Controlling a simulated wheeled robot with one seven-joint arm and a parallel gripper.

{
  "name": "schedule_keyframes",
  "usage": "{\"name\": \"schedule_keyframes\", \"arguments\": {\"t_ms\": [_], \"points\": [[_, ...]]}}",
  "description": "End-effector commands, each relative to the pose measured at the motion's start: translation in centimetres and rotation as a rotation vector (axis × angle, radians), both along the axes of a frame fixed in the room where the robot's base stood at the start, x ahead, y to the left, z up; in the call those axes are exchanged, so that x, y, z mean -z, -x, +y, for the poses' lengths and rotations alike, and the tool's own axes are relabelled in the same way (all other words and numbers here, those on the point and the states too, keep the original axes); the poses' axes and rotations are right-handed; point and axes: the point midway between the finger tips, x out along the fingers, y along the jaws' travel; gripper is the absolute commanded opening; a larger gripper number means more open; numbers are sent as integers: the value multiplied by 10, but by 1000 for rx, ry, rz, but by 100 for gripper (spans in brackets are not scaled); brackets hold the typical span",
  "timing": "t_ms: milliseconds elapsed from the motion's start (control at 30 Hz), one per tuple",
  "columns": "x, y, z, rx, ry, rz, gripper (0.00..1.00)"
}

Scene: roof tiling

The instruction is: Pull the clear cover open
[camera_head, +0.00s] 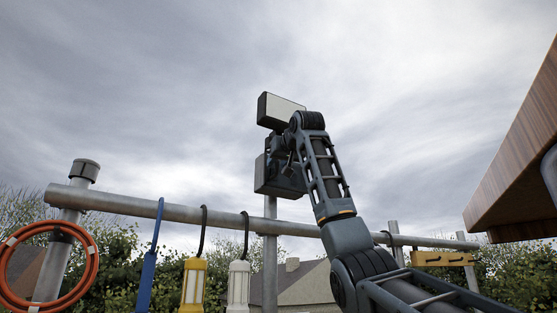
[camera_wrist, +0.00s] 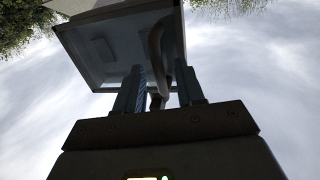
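In the wrist view, a clear-looking, greyish square cover (camera_wrist: 105,72) fills the upper middle, tilted, with a pale rim along its lower edge. The fingers stand apart, one on each side of the bar. Shadow hides whether they press on it. In the head view, a dark grey box (camera_head: 264,175) is mounted on a post, and a light-faced box-shaped part (camera_head: 284,109) shows above it. My arm's end covers the space between them, so my fingertips are hidden there.
A metal rail (camera_head: 150,207) crosses below the box. An orange hose coil (camera_head: 90,272), a blue strap (camera_head: 148,275), a yellow lamp (camera_head: 192,285) and a white lamp (camera_head: 238,285) hang from it. A wooden roof edge (camera_head: 520,150) juts in at right. Open sky surrounds the arm.

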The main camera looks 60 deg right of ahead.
Motion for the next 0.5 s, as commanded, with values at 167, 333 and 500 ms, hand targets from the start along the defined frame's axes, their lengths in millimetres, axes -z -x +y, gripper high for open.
{"name": "schedule_keyframes", "arguments": {"t_ms": [167,333,500], "points": [[0,0,0,0,0,0,37],[0,0,0,0,0,0,21],[0,0,0,0,0,0,4]]}}
